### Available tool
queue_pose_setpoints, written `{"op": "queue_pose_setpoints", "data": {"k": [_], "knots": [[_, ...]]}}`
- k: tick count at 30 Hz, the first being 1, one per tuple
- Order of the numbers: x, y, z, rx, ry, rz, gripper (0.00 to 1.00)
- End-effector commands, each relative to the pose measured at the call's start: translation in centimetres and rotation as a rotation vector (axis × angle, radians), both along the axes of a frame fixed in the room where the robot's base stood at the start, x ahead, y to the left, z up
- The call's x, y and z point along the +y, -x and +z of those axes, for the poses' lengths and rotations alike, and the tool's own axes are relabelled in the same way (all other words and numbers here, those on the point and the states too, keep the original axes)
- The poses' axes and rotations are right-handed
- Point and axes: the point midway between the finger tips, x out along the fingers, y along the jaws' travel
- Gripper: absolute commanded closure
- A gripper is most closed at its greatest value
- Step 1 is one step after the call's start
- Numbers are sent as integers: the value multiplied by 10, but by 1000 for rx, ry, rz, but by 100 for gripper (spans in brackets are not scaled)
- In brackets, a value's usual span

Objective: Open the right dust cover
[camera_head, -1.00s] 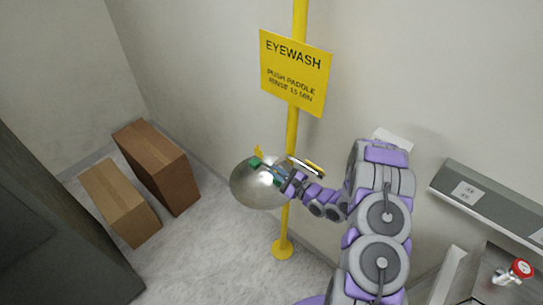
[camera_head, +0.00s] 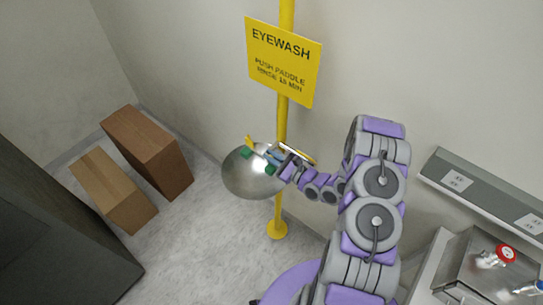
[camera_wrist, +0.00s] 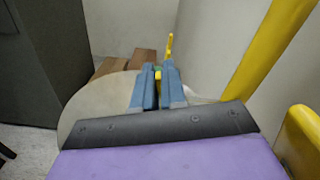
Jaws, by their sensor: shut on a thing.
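The eyewash bowl (camera_head: 250,180) is a round metal basin on a yellow post (camera_head: 280,190); it also shows in the wrist view (camera_wrist: 85,108). Two small green pieces, likely the dust covers, show at its upper rim: one on the left (camera_head: 246,152) and one on the right (camera_head: 270,169). My gripper (camera_head: 271,158) reaches in from the right, over the bowl's rim near the right piece. In the wrist view its blue fingers (camera_wrist: 159,85) are close together, with a bit of green and yellow between their tips. The fingers hide most of what they hold.
A yellow upright paddle (camera_head: 249,142) stands behind the bowl. The yellow EYEWASH sign (camera_head: 283,62) hangs above on the post. Brown boxes (camera_head: 150,150) sit at the left by the wall. A metal sink unit (camera_head: 480,270) is at lower right.

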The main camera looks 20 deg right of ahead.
Motion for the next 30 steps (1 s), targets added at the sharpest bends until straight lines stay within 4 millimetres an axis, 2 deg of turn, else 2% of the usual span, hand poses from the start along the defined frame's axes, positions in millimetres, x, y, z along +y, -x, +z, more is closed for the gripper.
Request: {"op": "queue_pose_setpoints", "data": {"k": [5, 6, 12, 22, 30], "knots": [[-1, 0, -2, 4, 3, -3, 100], [-1, 0, -2, 4, 3, -3, 85], [-1, 1, 0, 1, 2, -2, 68], [-3, 4, 0, 0, 1, -2, 68], [-26, 31, -1, -1, 2, -6, 68]]}}
